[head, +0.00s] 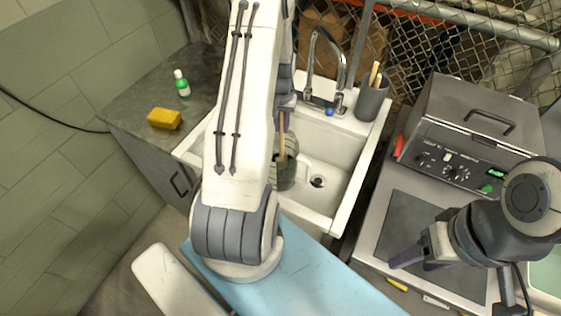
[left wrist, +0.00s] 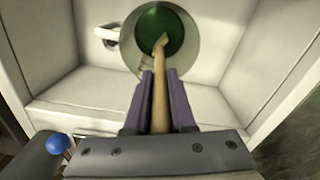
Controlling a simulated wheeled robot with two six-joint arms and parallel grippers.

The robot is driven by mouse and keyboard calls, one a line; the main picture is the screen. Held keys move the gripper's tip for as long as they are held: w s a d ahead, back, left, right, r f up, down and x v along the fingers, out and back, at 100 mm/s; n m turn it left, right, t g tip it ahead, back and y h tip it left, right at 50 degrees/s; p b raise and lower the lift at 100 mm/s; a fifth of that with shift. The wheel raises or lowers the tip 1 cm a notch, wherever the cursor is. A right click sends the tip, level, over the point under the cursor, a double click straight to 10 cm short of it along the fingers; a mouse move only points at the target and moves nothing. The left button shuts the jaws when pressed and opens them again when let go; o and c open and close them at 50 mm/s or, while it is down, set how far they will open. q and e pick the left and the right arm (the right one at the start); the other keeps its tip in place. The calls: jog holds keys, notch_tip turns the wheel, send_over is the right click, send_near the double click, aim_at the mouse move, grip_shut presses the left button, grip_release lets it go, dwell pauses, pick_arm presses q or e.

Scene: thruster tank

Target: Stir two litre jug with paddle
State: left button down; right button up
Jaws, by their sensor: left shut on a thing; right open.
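The jug (head: 286,177) stands in the white sink, partly hidden behind my left arm in the head view. In the left wrist view I look down into the jug (left wrist: 190,62); its handle is at the left and dark green liquid (left wrist: 173,25) is inside. My left gripper (left wrist: 160,80) is shut on the wooden paddle (left wrist: 160,105). The paddle's lower end reaches into the jug's mouth and the green liquid. In the head view the paddle's shaft (head: 282,128) shows beside my arm, but the left fingers are hidden. My right gripper (head: 408,257) is open and empty over the right-hand counter.
The sink (head: 342,160) has a tap (head: 343,75) at its back and a grey holder (head: 371,100) with a wooden handle. A yellow sponge (head: 164,118) and green bottle (head: 182,84) are on the left counter. A grey machine (head: 470,125) stands at right.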

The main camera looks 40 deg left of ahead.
pick_arm(q)
jog(key=shift+s+d, duration=0.6)
jog(key=shift+s, duration=0.2)
jog(key=shift+s+d, duration=0.55)
jog(key=shift+s, duration=0.2)
jog(key=shift+w+d, duration=0.25)
jog(key=shift+w, duration=0.7)
jog(key=shift+p, duration=0.3)
